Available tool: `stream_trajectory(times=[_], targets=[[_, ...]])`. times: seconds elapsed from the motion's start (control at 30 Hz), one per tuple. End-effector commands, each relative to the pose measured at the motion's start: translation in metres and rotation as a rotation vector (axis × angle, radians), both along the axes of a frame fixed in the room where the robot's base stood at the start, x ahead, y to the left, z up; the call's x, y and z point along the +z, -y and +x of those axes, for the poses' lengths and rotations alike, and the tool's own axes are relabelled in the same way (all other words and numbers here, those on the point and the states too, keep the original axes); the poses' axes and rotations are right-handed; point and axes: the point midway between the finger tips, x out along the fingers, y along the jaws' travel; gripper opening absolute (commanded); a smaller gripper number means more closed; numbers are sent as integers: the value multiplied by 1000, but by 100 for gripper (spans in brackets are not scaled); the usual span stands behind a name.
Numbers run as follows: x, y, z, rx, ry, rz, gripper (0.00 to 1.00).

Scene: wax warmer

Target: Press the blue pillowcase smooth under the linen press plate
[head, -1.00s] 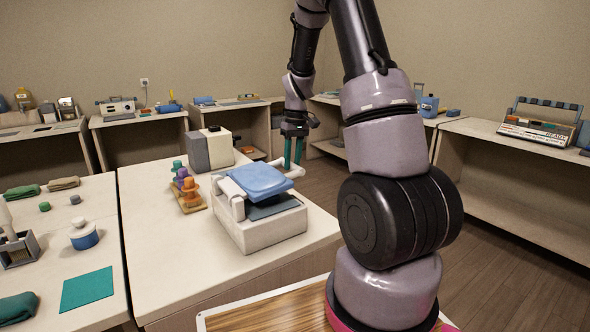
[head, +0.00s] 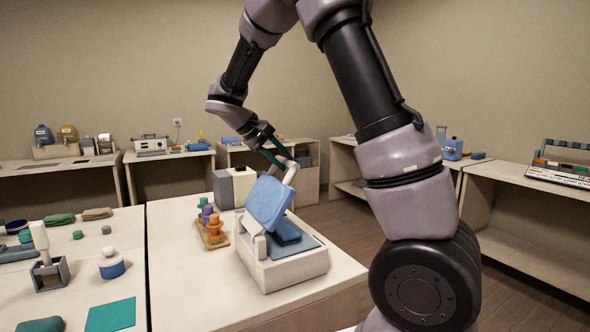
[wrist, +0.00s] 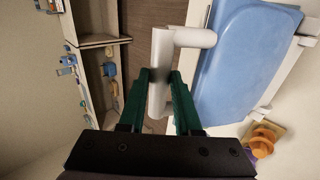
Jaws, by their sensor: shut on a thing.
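The linen press (head: 290,272) stands on the near table, a white base with a grey-blue pad on top. Its blue press plate (head: 268,203) is tilted steeply up on its hinge. A folded blue cloth (head: 287,232), apparently the pillowcase, lies on the pad under the raised plate, partly hidden by it. My gripper (head: 280,162) is at the plate's upper edge, with its green fingers shut on the white handle (head: 291,171). In the wrist view, the handle (wrist: 160,65) runs between the fingers, with the blue plate (wrist: 245,60) to the right.
A rack with purple and orange knobbed pieces (head: 213,232) stands left of the press. A grey-and-white box (head: 232,187) stands behind it. The left table holds a blue-and-white jar (head: 111,265) and a teal cloth (head: 111,315). The tabletop in front of the rack is clear.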

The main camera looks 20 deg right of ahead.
Motion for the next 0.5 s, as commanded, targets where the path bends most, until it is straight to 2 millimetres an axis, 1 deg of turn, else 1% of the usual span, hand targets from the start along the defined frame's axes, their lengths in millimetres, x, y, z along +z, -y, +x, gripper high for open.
stream_trajectory(times=[0.03, 0.1, 0.2, 0.33, 0.5], targets=[[3, -7, -1, 3, 4, -30, 0], [6, -15, -3, 1, 12, -68, 0], [11, -23, -5, -2, 12, -59, 0], [14, -32, -7, -1, 9, -58, 0], [15, -38, -8, 0, 7, -58, 0]])
